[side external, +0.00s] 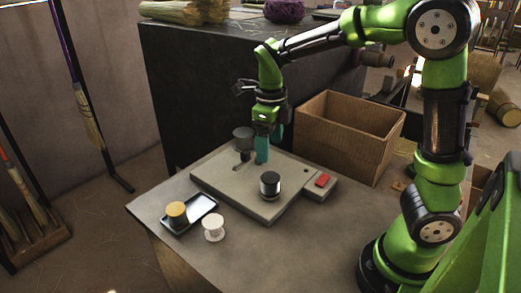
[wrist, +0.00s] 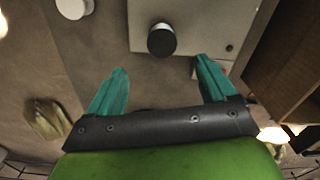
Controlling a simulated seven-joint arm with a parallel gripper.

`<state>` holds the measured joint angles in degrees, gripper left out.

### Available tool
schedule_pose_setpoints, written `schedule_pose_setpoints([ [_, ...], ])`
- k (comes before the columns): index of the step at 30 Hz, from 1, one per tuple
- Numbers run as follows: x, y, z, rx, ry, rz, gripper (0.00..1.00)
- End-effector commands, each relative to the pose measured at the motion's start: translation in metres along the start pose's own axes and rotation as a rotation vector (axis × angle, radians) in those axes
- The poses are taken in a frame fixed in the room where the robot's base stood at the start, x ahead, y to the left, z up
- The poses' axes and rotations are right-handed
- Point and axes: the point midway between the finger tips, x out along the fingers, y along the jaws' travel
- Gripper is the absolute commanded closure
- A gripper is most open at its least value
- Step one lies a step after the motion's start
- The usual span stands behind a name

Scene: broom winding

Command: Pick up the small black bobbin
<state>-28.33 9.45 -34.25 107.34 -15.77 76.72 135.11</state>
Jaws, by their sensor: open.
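The small black bobbin (side external: 270,186) stands upright on the grey platform (side external: 225,185), near its front right edge. In the wrist view the dark round bobbin (wrist: 161,41) lies ahead of the gap between my fingers. My gripper (side external: 262,157) points down over the back of the platform, behind the bobbin and apart from it. In the wrist view my gripper (wrist: 161,66) is open with two teal fingers spread and nothing between them.
A dark grey disc on a post (side external: 243,138) stands close to my gripper. A white spool (side external: 213,227) stands in front. A red button box (side external: 321,182) and a cardboard box (side external: 345,135) are to the right.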

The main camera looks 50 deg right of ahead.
Motion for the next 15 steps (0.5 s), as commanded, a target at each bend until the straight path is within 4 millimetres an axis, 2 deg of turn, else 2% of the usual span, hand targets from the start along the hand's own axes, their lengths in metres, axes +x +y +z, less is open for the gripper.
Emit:
schedule_pose_setpoints([
  [3, 0.028, 0.000, -0.001, 0.001, 0.006, 0.000, 0.16],
  [7, 0.053, -0.001, -0.001, 0.000, 0.004, 0.000, 0.16],
  [15, 0.075, -0.001, -0.001, 0.000, 0.001, 0.000, 0.16],
])
